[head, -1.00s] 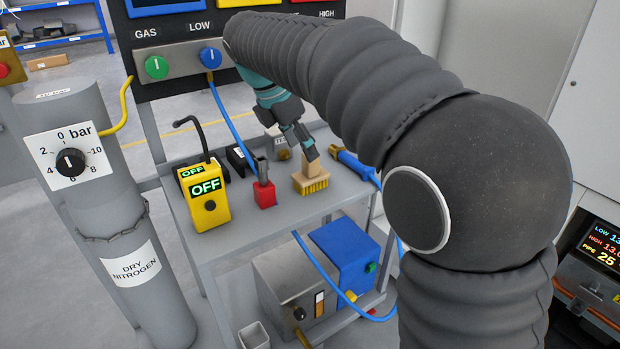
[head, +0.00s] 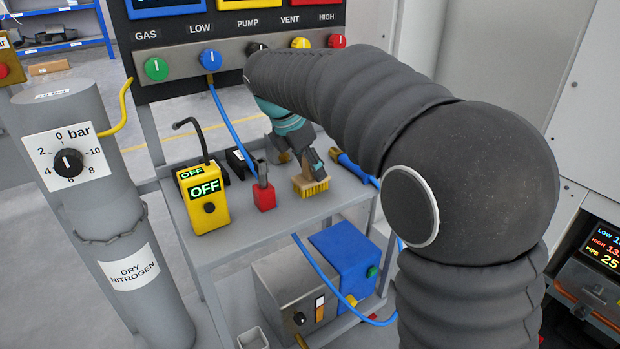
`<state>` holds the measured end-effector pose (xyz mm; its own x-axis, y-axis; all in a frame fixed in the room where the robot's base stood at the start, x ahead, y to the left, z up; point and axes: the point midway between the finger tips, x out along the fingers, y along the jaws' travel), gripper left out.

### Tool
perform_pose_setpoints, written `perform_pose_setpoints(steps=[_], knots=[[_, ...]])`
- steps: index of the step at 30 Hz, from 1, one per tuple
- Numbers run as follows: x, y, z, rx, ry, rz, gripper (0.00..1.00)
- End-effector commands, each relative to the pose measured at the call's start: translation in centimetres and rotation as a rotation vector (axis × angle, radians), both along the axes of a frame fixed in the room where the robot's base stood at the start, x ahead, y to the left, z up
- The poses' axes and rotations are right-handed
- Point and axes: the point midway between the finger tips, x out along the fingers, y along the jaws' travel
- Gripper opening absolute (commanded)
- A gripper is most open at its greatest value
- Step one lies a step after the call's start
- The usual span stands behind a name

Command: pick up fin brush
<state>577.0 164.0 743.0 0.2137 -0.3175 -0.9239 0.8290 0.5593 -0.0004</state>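The fin brush (head: 310,187) has a wooden block with yellow bristles. It stands on the grey cart top (head: 262,222), right of the red block. My gripper (head: 307,168) is at the brush's upper part, pointing down, with a dark finger showing against the wood. The arm and the gripper's own body hide much of the fingers, so I cannot tell whether they are apart or closed on the brush. The brush appears to rest on the cart top.
A red block with a grey top (head: 263,194) stands close left of the brush. A yellow meter reading OFF (head: 203,200) is further left. A blue-handled tool (head: 350,166) lies to the right. A blue hose (head: 232,118) hangs down behind the red block. The cart's front strip is clear.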

Motion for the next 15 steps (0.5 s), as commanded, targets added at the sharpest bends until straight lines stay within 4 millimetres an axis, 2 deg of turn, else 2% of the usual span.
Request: perform_pose_setpoints(steps=[1, 4, 5, 15], knots=[[0.0, 0.01, 0.02, 0.0, 0.0, 0.0, 0.28], [0.0, 0.01, 0.02, 0.0, 0.0, 0.0, 0.03], [-0.01, 0.01, 0.01, 0.0, 0.0, 0.0, 0.0], [0.01, 0.04, 0.24, 0.001, -0.001, 0.0, 0.0]])
